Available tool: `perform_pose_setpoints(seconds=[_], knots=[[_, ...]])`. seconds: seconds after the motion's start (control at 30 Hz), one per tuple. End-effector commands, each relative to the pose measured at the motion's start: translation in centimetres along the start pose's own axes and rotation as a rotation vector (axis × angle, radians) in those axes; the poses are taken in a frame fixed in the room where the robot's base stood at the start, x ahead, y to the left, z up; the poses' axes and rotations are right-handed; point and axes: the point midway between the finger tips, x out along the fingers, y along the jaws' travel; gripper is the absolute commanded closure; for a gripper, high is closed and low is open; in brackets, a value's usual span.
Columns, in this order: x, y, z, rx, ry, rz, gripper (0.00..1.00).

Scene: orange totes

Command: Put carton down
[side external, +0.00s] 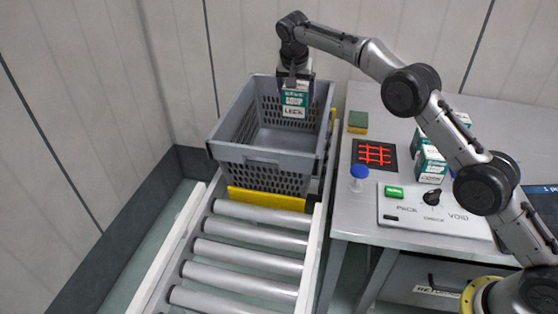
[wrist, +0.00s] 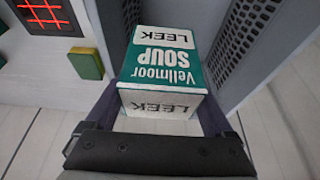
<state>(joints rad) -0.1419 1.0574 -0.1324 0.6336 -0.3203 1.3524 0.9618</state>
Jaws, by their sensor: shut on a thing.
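A white and teal carton (side external: 295,99), labelled "Vellmoor SOUP LEEK" in the wrist view (wrist: 163,72), is held in my gripper (side external: 297,82). My gripper is shut on the carton, with a dark finger on each side of it in the wrist view. The carton hangs upright at the grey tote (side external: 262,154), over its back right part in the side view. I cannot tell whether the carton touches the tote. The tote looks otherwise empty, though part of its floor is hidden.
The tote stands on a roller conveyor (side external: 245,246) behind a yellow bar (side external: 266,199). Right of it, a metal bench (side external: 350,216) holds more cartons (side external: 431,163), a green and yellow sponge (side external: 358,121), a black panel with a red grid (side external: 374,154), a blue-capped bottle (side external: 358,178) and a control panel (side external: 433,211).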

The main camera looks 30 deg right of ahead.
Motion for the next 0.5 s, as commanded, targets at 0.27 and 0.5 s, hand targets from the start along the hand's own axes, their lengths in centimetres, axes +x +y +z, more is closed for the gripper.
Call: perform_pose_setpoints(seconds=[0.27, 0.5], knots=[[3.7, 0.1, 1.6, -0.001, -0.001, 0.0, 0.88], [9.3, 0.0, 3.9, -0.001, 0.0, -0.001, 0.88]])
